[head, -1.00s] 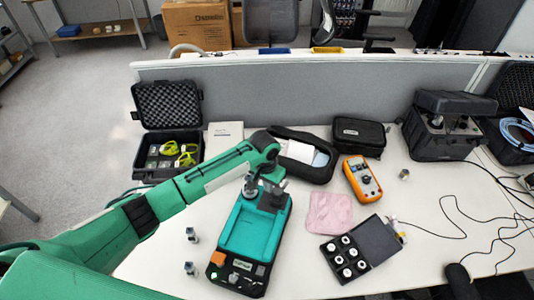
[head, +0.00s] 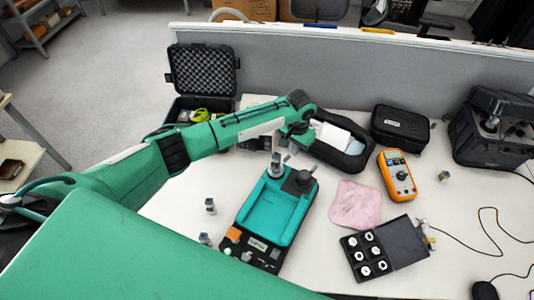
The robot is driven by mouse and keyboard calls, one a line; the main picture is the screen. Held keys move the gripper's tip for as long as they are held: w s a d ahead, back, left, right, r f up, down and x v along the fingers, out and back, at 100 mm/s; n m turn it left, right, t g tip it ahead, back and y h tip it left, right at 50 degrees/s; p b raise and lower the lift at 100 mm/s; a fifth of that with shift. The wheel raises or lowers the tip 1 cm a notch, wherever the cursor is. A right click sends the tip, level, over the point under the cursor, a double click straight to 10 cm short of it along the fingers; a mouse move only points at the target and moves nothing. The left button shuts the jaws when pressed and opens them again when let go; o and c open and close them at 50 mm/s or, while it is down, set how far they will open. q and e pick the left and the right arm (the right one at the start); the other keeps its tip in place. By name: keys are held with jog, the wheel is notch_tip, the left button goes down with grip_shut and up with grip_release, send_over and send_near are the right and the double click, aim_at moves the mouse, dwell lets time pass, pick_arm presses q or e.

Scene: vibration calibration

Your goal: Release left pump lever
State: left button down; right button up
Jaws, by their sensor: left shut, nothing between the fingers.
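A teal and black device (head: 270,212) lies on the white table, with a flat teal tray face and small controls at its near end. At its far end stand a silver cylindrical fitting (head: 276,168) and a dark round fitting (head: 299,181). I cannot tell which small part is the left pump lever. My left gripper (head: 287,157) is at the end of the green arm, by the far edge of the device, close to the two fittings. It is shut and looks empty; its fingertips are small and partly blurred into the fittings. My right gripper is not in view.
Two small metal pieces (head: 210,206) stand left of the device. To the right are a pink cloth (head: 355,206), an open black box of round weights (head: 400,243) and an orange meter (head: 396,177). Black cases (head: 402,127) and a grey partition (head: 360,75) lie behind.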

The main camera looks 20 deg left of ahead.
pick_arm(q)
jog(key=a+f+n+b, duration=0.1)
jog(key=b, duration=0.2)
jog(key=w+f+n+b, duration=0.1)
jog(key=f+n+b, duration=0.1)
jog(key=a+f+n+b, duration=0.1)
jog(key=f+n+b, duration=0.1)
jog(key=b, duration=0.1)
jog(key=shift+w+a+b, duration=0.2)
jog(key=shift+a+b, duration=0.15)
jog(key=s+a+n+p, duration=0.2)
jog(key=a+n+p, duration=0.4)
jog(key=n+p, duration=0.5)
notch_tip(320, 180, up, 7)
jog(key=p, duration=0.8)
jog(key=shift+w+r, duration=0.2)
dwell(0.8)
